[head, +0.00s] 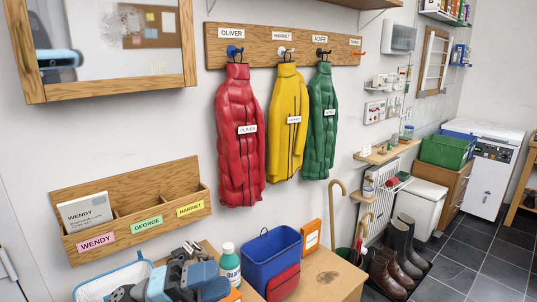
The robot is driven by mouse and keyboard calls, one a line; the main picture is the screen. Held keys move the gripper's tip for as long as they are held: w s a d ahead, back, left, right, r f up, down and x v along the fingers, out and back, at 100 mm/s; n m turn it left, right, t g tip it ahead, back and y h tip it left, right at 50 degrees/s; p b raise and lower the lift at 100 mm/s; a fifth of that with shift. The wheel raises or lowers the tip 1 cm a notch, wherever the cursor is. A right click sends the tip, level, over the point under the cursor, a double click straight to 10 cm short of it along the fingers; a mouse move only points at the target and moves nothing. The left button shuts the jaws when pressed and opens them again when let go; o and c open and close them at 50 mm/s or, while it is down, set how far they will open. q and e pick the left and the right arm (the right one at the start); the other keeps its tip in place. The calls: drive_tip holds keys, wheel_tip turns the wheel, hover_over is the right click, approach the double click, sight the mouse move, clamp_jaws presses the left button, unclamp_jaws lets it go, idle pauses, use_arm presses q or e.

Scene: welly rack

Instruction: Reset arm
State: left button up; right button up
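My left gripper (122,293) shows at the bottom left in the head view, with blue and dark grey parts of my arm beside it. It is low in front of the wooden letter rack (140,237), next to a white tub (92,289) with a blue rim. Its fingertips are small and partly cut off by the lower edge, so I cannot tell whether it is open or shut. I see nothing clearly held in it. My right gripper is not in view.
Red (238,165), yellow (287,150) and green (322,105) jackets hang from a peg rail (262,50). A blue bin (270,250) and green-labelled bottle (229,262) stand near my arm. Boots (388,270) stand right of the wooden bench (330,280). Dark floor tiles are clear at right.

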use_arm(q)
drive_tip(key=a+f+n+t+y, duration=0.3)
drive_tip(key=f+n+t+y, duration=0.5)
drive_tip(key=n, duration=0.5)
drive_tip(key=a+f+n+t+y, duration=0.3)
drive_tip(key=f+n+t+y, duration=0.3)
drive_tip(key=f+n, duration=0.55)
drive_tip(key=s+a+f+n+g+y, duration=0.25)
drive_tip(key=s+f+n, duration=0.25)
drive_tip(key=s+f, duration=0.3)
drive_tip(key=s+a+f+n+g+y, duration=0.1)
drive_tip(key=s+f+n+g+y, duration=0.2)
drive_tip(key=s+f, duration=0.45)
wheel_tip(320, 180, up, 10)
drive_tip(key=n+p, duration=0.1)
drive_tip(key=p, duration=1.3)
drive_tip(key=shift+s+a+h, duration=0.2)
drive_tip(key=shift+a+h, duration=0.2)
drive_tip(key=shift+h, duration=0.05)
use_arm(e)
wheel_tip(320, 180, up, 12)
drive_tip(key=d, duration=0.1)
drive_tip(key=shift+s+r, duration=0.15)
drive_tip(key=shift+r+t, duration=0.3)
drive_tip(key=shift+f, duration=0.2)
